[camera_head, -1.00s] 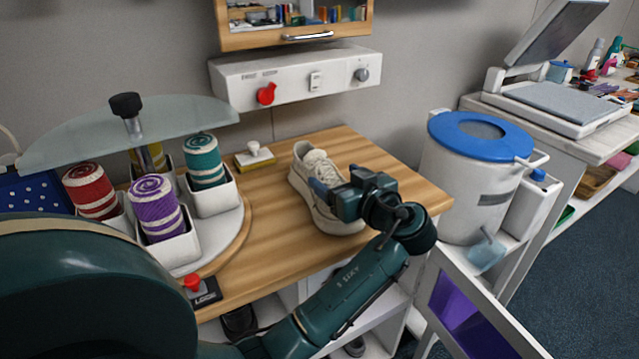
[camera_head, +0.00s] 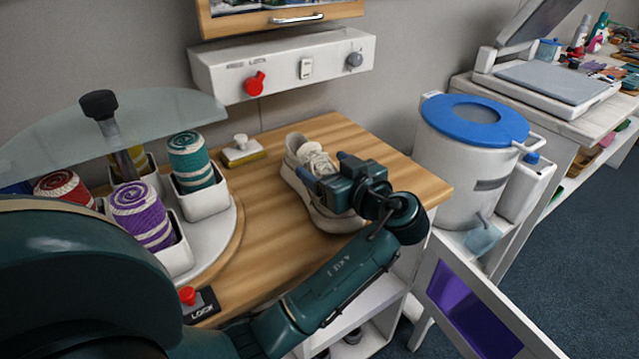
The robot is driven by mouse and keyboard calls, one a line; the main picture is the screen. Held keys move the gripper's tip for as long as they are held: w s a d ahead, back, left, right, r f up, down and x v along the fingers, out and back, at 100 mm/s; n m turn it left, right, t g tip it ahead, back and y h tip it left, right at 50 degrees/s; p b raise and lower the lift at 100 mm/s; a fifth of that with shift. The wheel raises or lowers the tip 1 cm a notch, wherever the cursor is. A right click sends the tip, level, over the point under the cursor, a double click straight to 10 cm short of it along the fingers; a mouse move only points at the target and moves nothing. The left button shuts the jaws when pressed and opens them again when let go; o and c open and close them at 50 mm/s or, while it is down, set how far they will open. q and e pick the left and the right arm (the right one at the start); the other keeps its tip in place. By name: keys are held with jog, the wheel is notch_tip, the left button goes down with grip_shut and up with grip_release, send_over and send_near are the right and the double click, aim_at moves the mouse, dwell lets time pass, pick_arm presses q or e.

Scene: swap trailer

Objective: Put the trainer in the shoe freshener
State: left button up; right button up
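The trainer (camera_head: 338,220), off-white with pale laces, lies on the wooden worktop (camera_head: 275,205), its toe toward the front right. My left gripper (camera_head: 324,169) is over the trainer, with its two blue-tipped fingers apart. One finger is on the far side and one on the near side of the laces. The gripper body hides the middle of the trainer, and I cannot tell whether the fingers touch it. I cannot tell for sure which thing is the shoe freshener. A white-framed door with a purple panel (camera_head: 470,310) stands at the lower right. My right gripper is not in view.
A round stand with rope rolls in white cups (camera_head: 203,200) is at the left, under a glass shelf (camera_head: 60,135). A red LOCK button (camera_head: 188,296) is at the front edge. A blue-lidded white drum (camera_head: 465,170) stands right of the worktop. A stamp (camera_head: 242,150) lies behind.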

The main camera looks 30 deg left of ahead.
pick_arm(q)
jog(key=shift+r, duration=0.1)
grip_shut()
dwell(0.6)
